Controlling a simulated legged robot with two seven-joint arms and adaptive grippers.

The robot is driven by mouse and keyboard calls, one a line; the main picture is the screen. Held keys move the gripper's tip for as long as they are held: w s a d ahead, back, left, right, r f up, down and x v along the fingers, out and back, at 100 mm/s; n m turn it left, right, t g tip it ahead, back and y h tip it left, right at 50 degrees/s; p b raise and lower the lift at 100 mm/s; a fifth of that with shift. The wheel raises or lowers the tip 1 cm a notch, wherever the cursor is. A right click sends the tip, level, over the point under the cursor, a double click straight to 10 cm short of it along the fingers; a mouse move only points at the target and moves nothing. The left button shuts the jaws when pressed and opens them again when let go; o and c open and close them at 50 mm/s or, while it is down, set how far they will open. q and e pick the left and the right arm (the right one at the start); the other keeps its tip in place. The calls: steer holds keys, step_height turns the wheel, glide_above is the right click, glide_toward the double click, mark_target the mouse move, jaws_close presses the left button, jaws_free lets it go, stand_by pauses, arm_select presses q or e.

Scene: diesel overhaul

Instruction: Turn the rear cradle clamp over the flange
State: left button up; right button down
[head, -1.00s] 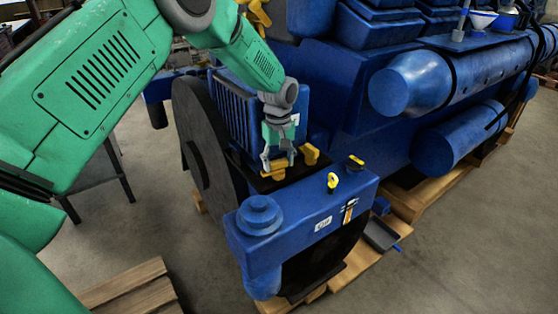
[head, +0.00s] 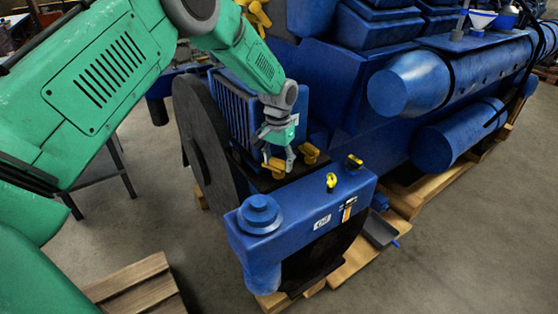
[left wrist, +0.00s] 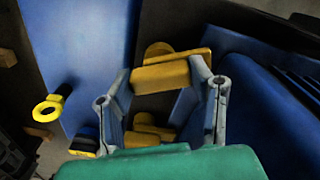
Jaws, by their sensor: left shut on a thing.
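My left gripper (head: 278,160) comes down from above onto the dark ledge beside the blue finned block. It is shut on a yellow cradle clamp (head: 272,165), the left of two there. In the left wrist view the yellow bar of this clamp (left wrist: 160,76) lies between the two grey fingertips. The second yellow clamp (head: 309,153) stands close to the right of the gripper; it shows partly in the left wrist view (left wrist: 150,133), behind the gripper. The flange under the held clamp is mostly hidden. I see no right gripper.
The big blue engine (head: 340,80) fills the back. A blue housing (head: 300,205) in front carries a yellow ring handle (head: 331,181) and a yellow-black cap (head: 355,160). A large dark disc (head: 205,140) stands left of the gripper. A wooden pallet (head: 130,285) lies front left.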

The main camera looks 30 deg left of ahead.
mark_target(279, 159)
arm_select(q)
steer(key=m, duration=0.4)
steer(key=shift+w+r+m, duration=0.15)
steer(key=shift+w+m, duration=0.05)
steer(key=shift+m, duration=0.2)
stand_by(0.4)
steer(key=o, duration=1.2)
steer(key=shift+c, duration=0.2)
steer(key=shift+a, duration=0.1)
step_height(279, 159, up, 12)
steer(key=shift+f, duration=0.25)
